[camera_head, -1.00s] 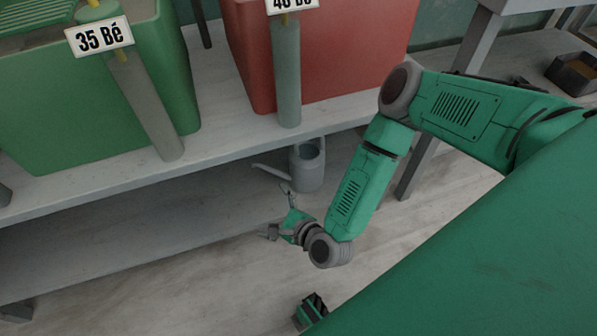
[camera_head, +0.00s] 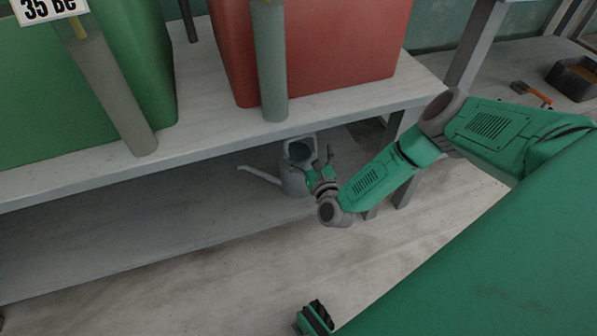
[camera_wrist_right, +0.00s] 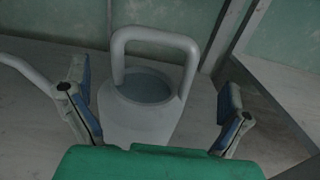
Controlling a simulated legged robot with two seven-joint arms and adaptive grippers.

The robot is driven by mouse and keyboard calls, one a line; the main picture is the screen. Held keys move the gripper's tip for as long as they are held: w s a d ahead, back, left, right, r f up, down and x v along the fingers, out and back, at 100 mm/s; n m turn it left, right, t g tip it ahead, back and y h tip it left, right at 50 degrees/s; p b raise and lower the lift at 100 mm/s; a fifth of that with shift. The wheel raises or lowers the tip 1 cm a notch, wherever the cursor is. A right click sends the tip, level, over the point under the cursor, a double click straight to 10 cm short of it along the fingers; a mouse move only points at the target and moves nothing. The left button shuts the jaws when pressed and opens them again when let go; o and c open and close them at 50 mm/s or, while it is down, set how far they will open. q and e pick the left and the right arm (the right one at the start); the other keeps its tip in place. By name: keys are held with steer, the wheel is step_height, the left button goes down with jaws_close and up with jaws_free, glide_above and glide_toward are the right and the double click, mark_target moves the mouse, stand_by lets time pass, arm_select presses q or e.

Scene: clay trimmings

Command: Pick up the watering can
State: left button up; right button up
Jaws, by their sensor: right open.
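The grey watering can (camera_head: 295,180) stands upright on the lower shelf under the workbench, its spout pointing left. My right gripper (camera_head: 322,165) is at the can's right side in the head view and covers part of it. In the right wrist view the can (camera_wrist_right: 135,122) shows its arched handle and round opening between the two spread fingers of the right gripper (camera_wrist_right: 157,85). The fingers are open, with a gap on each side of the handle. I cannot tell whether they touch the can. My left gripper is not in view.
The bench top (camera_head: 190,140) overhangs the lower shelf (camera_head: 150,225), with a green bin (camera_head: 60,110) and a red bin (camera_head: 330,50) on it. A bench leg (camera_head: 408,160) stands right of the can. A dark tray (camera_head: 575,78) sits on another bench at right.

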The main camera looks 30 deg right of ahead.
mark_target(300, 151)
steer(key=shift+w+a, duration=0.1)
steer(key=shift+w, duration=0.35)
steer(key=b+x, duration=0.2)
steer(key=x, duration=0.1)
steer(key=shift+w+a, duration=0.15)
steer(key=shift+w, duration=0.15)
steer(key=shift+w+d, duration=0.3)
steer(key=shift+w, duration=0.1)
steer(key=shift+d, duration=0.1)
steer(key=c, duration=1.3)
steer(key=shift+w+a+r, duration=0.1)
steer(key=shift+a+r, duration=0.1)
steer(key=shift+c, duration=0.7)
steer(key=shift+d, duration=0.1)
